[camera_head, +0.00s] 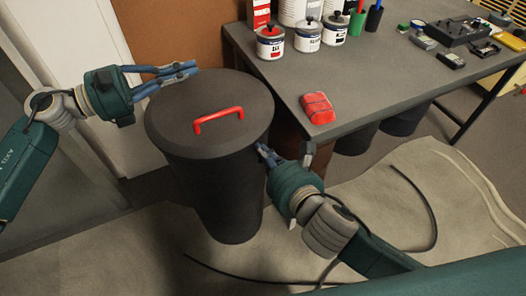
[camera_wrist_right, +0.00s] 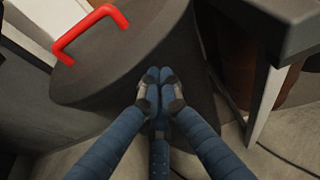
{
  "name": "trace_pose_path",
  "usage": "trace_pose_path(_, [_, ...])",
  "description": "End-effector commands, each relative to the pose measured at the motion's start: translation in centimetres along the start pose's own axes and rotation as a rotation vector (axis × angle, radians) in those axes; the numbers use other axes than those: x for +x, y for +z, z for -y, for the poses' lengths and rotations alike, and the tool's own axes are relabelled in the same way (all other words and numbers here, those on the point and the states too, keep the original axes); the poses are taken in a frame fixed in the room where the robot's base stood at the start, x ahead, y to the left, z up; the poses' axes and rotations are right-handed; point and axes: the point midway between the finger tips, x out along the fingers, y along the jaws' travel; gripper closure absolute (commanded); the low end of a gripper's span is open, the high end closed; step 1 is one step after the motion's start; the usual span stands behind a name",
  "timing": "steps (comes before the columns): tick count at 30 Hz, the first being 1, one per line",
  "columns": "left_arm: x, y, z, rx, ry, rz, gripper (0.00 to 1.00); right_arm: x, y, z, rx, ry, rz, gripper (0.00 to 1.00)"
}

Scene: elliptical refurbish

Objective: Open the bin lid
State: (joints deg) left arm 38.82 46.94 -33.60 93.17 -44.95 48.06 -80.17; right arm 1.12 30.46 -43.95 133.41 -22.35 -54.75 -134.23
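The dark bin (camera_head: 225,200) stands on the floor with its round black lid (camera_head: 190,100) lying on top, closed. A red handle (camera_head: 218,114) rises from the lid's middle; the handle (camera_wrist_right: 72,36) and lid (camera_wrist_right: 125,60) also show in the right wrist view. My left gripper (camera_head: 192,68) is at the lid's far left edge, its blue fingers drawn together with nothing seen between them. My right gripper (camera_head: 262,150) is at the bin's right side, just below the lid rim. In the right wrist view its fingertips (camera_wrist_right: 160,82) meet, empty. Whether they touch the bin is unclear.
A grey table (camera_head: 390,85) stands close at the right, carrying paint cans (camera_head: 307,36), a red block-like item (camera_head: 318,108) and tools. A white door (camera_head: 85,50) is behind left. A wrinkled sheet (camera_head: 400,190) and a dark cable (camera_head: 425,205) lie on the floor.

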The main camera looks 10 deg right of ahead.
Motion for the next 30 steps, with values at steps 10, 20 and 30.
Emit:
trace_pose_path(10, [0.0, 0.0, 0.0, 0.0, 0.0, 0.0, 1.0, -0.8, 2.0, 0.0, 0.0, 0.0, 0.001, 1.0])
trace_pose_path(20, [0.0, 0.0, 0.0, 0.0, 0.0, 0.0, 0.7, -0.8, 2.0, 0.0, 0.0, 0.0, 0.002, 1.0])
trace_pose_path(30, [-0.5, 0.0, -0.1, -0.001, 0.002, -0.001, 0.7, -0.8, 2.0, 0.0, 0.0, 0.0, 0.003, 1.0])
